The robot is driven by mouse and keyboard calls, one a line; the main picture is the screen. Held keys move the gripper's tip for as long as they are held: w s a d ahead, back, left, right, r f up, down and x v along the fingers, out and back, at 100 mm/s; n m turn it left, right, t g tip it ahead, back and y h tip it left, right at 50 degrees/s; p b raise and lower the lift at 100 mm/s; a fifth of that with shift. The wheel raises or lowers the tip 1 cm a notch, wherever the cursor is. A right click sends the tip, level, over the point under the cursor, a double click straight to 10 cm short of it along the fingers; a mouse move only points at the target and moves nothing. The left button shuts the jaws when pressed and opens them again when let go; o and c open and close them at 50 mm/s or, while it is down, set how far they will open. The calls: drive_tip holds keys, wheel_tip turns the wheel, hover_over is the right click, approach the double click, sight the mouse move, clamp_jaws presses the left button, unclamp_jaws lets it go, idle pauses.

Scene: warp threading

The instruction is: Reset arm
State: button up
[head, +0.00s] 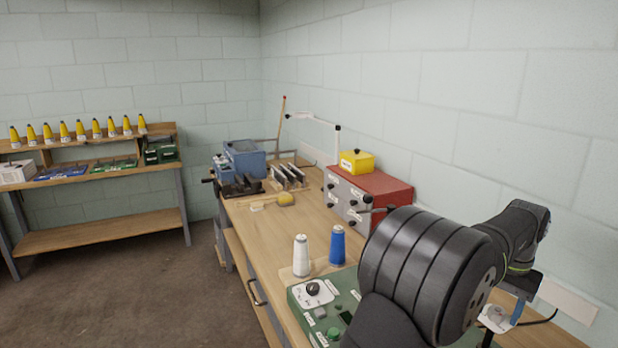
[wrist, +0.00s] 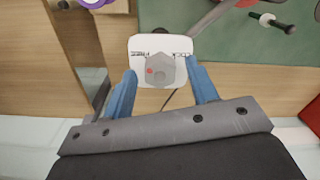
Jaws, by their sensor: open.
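My gripper (wrist: 160,73) is open in the wrist view, with its two blue fingers spread. A white block with a grey knob and a red dot (wrist: 158,46) shows between and beyond the fingertips; the fingers look apart from the knob. In the head view, part of my gripper (head: 517,312) shows at the lower right with one blue finger pointing down, over the right side of the bench. The white block (head: 495,318) shows beside that finger, partly cut off by my arm. Nothing is visibly held.
The wooden bench (head: 285,225) holds a white cone (head: 301,256), a blue cone (head: 337,246), a green control panel (head: 330,300) and a red-topped drawer cabinet (head: 385,186) with a yellow box (head: 357,161). A wall stands close on the right. My arm hides the near bench.

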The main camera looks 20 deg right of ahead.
drive_tip(key=shift+m, duration=1.9)
